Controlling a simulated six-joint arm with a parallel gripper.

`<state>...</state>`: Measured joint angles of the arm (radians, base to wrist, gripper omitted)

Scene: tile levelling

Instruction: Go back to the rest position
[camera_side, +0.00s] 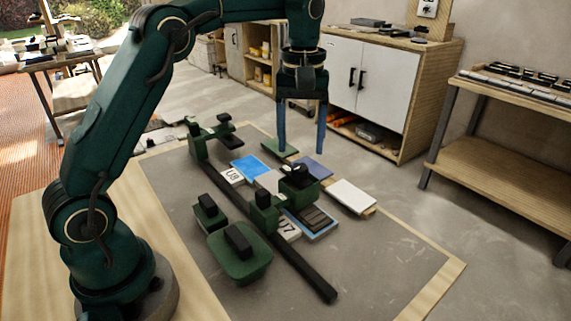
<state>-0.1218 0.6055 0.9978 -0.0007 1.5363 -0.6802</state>
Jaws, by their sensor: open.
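My gripper (302,143) points down above the far part of the grey work mat (400,269). Its two blue fingers are apart, with nothing seen between them. The left fingertip overlaps a green tile (280,148) in the picture; I cannot tell whether it touches. Below lie a bright blue tile (251,167), a purple-blue tile (316,166) and a white tile (352,196). White pieces marked U8 (232,175) and U7 (288,229) also lie there.
A long dark rail (300,268) crosses the mat, with green clamp-like blocks (264,212) along it. A green block with a dark handle (240,254) stands nearest the arm. A white cabinet (371,80) and a wooden shelf unit (507,150) stand behind. The mat's front right is clear.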

